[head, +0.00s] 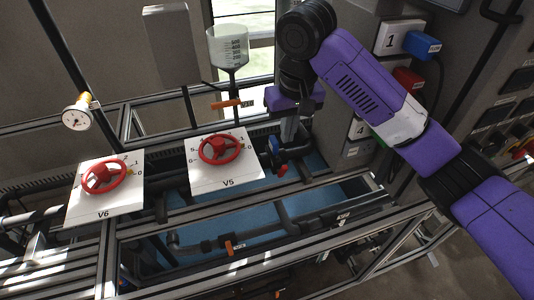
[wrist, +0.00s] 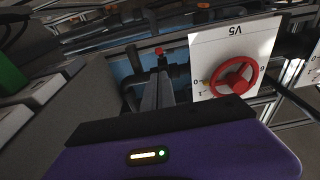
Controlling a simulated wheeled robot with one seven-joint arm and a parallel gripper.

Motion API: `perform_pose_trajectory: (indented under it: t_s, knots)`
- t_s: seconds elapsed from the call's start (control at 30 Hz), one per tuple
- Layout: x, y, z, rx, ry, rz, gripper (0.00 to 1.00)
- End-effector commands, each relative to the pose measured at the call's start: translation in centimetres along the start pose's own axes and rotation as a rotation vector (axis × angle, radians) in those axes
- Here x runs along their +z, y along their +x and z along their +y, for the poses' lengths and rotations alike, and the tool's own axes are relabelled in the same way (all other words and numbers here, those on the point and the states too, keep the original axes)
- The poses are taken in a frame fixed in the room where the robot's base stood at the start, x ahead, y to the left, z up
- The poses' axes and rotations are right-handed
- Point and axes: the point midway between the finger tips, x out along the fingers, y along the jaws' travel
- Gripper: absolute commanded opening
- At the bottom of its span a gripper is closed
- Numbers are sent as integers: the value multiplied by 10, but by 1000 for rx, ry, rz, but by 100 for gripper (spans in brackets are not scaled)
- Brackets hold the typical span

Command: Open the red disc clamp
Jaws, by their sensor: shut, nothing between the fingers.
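A small red part (head: 281,170), perhaps the red disc clamp, sits on the dark pipework right of the V5 panel. It also shows in the wrist view (wrist: 159,51), just beyond my fingertips. Its exact shape is too small to tell. My gripper (head: 288,140) hangs down above it, shut and empty. Its closed grey fingers show in the wrist view (wrist: 163,75), left of the V5 panel. The fingertips look apart from the red part, but the gap is hard to judge.
A red handwheel (head: 220,149) is on the white V5 panel (head: 240,184), close left of my gripper. Another red handwheel (head: 104,177) is on the V6 panel (head: 78,212). Metal rails (head: 190,224) cross in front. A grey cabinet (head: 372,78) with coloured plugs stands at the right.

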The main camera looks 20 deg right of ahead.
Motion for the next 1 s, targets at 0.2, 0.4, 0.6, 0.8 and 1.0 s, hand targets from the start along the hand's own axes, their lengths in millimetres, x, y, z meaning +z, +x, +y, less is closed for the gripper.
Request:
perform_pose_trajectory:
  t_s: [0.2,0.4,0.6,0.8,1.0]
  knots:
    - [2,23,-2,0,11,-6,0]
    - [2,60,-2,-1,11,-4,0]
    - [1,85,0,2,11,-1,0]
    - [0,98,0,2,9,0,0]
    - [0,99,0,2,9,1,0]
